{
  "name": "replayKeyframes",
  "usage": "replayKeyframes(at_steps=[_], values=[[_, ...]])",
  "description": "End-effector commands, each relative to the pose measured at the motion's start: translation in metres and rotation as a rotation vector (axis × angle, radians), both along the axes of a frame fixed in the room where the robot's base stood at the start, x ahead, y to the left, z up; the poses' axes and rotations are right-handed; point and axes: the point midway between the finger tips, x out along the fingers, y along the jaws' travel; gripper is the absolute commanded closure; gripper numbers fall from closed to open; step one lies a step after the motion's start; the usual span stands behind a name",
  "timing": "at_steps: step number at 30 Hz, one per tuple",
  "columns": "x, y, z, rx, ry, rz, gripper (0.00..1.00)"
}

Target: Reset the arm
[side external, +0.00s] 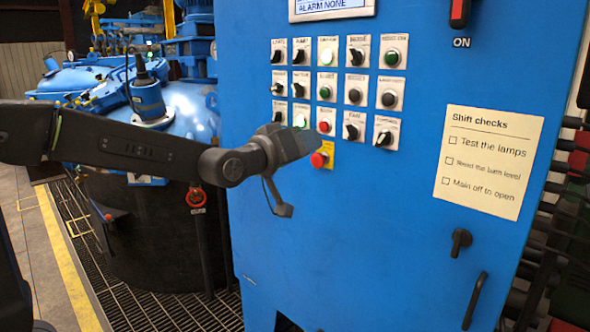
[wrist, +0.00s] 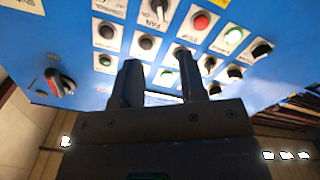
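My gripper (side external: 304,146) is in front of the blue control cabinet (side external: 370,235), near the lower left of its button panel, just above the red mushroom button (side external: 318,160) on a yellow plate. In the wrist view my gripper (wrist: 160,78) has its two dark fingers apart with nothing between them. They point at the panel's knobs and buttons. I cannot tell from these views whether a fingertip touches the panel. My arm comes in from the left, roughly level, and hides part of the furnace.
Rows of knobs and lamps (side external: 326,87) cover the panel; a green lamp (wrist: 234,36) is lit. A red-handled switch (side external: 460,12) marked ON is at the upper right. A shift-check note (side external: 489,160) is below it. A furnace vessel (side external: 140,230) stands left, beside floor grating.

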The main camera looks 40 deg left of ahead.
Motion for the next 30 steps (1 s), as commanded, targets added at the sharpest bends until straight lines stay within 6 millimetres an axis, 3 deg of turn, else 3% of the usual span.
replayKeyframes(at_steps=[5, 10, 14, 21, 24, 27, 30], values=[[-0.001, 0.000, 0.000, 0.004, 0.007, -0.001, 0.62], [-0.029, 0.001, -0.013, 0.068, 0.132, -0.024, 0.62], [-0.079, 0.003, -0.040, 0.174, 0.339, -0.070, 0.62], [-0.192, 0.011, -0.105, 0.372, 0.751, -0.185, 0.62], [-0.232, 0.015, -0.126, 0.427, 0.886, -0.231, 0.62], [-0.261, 0.018, -0.141, 0.464, 0.982, -0.265, 0.62], [-0.276, 0.019, -0.149, 0.481, 1.034, -0.284, 0.62]])
